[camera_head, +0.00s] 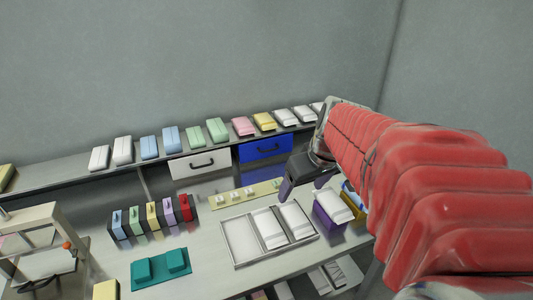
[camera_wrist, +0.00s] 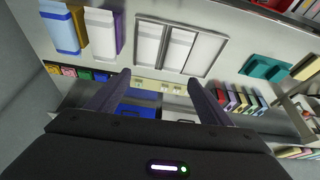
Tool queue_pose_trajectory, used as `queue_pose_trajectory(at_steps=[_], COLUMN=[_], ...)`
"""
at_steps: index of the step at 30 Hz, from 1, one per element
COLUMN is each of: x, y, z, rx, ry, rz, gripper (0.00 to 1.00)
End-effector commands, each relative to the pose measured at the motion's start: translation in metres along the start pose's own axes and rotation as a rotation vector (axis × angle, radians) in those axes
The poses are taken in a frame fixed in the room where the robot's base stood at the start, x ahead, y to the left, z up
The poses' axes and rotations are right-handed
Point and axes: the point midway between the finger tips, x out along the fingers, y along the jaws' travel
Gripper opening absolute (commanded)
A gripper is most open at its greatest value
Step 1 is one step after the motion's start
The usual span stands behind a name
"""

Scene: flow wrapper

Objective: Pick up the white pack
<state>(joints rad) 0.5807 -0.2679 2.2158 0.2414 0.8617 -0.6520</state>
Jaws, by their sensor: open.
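Several white packs are in view, and I cannot tell which one the task means. In the head view, one white pack (camera_head: 269,228) lies in the middle compartment of a grey tray (camera_head: 278,257) and another white pack (camera_head: 296,219) lies in its right compartment. They also show in the wrist view, one (camera_wrist: 148,43) beside the other (camera_wrist: 178,50). A further white pack (camera_head: 333,206) sits in a purple bin (camera_head: 327,227). More white packs (camera_head: 99,158) lie on the back shelf. My gripper (camera_head: 287,188) is open and empty, above the table behind the tray; both fingers show in the wrist view (camera_wrist: 157,76).
The tray's left compartment (camera_head: 241,240) looks empty. A pale yellow strip with small white pieces (camera_head: 235,195) lies behind it. Coloured dispensers (camera_head: 152,215), a teal block (camera_head: 161,267) and a frame (camera_head: 30,225) stand left. White and blue drawers (camera_head: 265,147) are under the shelf.

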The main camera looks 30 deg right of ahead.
Motion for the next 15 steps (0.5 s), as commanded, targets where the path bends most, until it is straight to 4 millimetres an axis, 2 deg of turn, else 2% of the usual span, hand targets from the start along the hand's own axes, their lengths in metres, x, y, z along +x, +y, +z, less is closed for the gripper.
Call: queue_pose_trajectory(at_steps=[1, 9, 12, 15], x=[0.005, 0.026, 0.032, 0.035], y=[0.020, 0.113, 0.138, 0.152], z=[0.000, 0.011, 0.017, 0.022], rx=[0.016, 0.046, 0.053, 0.054], ry=[-0.006, -0.004, -0.001, 0.001], rz=[0.002, 0.007, 0.008, 0.010], gripper=[0.73, 0.73, 0.73, 0.73])
